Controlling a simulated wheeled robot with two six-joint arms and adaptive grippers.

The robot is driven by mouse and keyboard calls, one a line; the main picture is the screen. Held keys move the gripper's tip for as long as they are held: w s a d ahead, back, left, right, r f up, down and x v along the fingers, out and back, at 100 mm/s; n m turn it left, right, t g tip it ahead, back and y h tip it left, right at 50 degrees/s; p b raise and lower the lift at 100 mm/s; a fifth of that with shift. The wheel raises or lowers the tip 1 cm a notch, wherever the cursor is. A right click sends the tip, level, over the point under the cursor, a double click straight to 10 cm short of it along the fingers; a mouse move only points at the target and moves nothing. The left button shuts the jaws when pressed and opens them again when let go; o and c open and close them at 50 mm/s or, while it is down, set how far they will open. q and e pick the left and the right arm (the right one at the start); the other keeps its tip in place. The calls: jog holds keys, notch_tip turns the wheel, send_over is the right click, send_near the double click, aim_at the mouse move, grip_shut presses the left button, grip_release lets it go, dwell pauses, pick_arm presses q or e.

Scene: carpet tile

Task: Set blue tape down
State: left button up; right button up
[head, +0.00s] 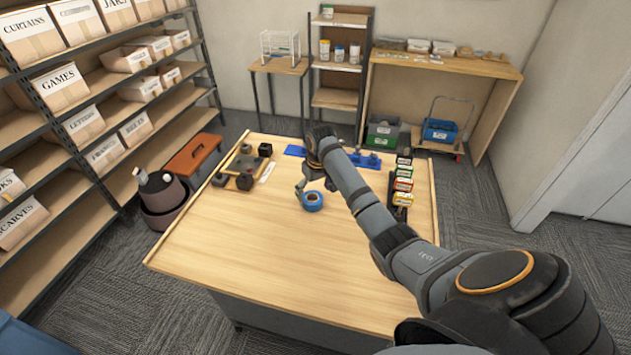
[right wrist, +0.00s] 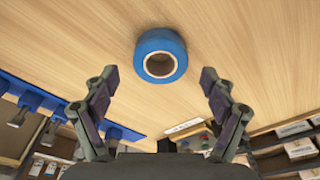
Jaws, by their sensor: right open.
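The blue tape (head: 312,201) is a roll lying flat on the wooden table (head: 270,260), near the table's middle. In the right wrist view the blue tape (right wrist: 161,55) shows its round hole and sits ahead of the fingertips, centred between them. My right gripper (head: 302,194) is open beside the roll in the head view. In the right wrist view the right gripper's (right wrist: 155,82) two fingers stand wide apart with nothing between them. Whether a finger touches the roll is unclear. My left gripper is not in view.
A tray of dark blocks (head: 243,171) lies at the table's back left. Blue fixtures (head: 367,160) stand along the back edge. A row of small boxes (head: 402,184) stands at the right edge. The front of the table is clear.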

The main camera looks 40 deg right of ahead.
aim_at(316, 202)
notch_tip(316, 202, up, 8)
jog(key=s+b, duration=0.1)
jog(key=shift+s, duration=0.15)
dwell(0.4)
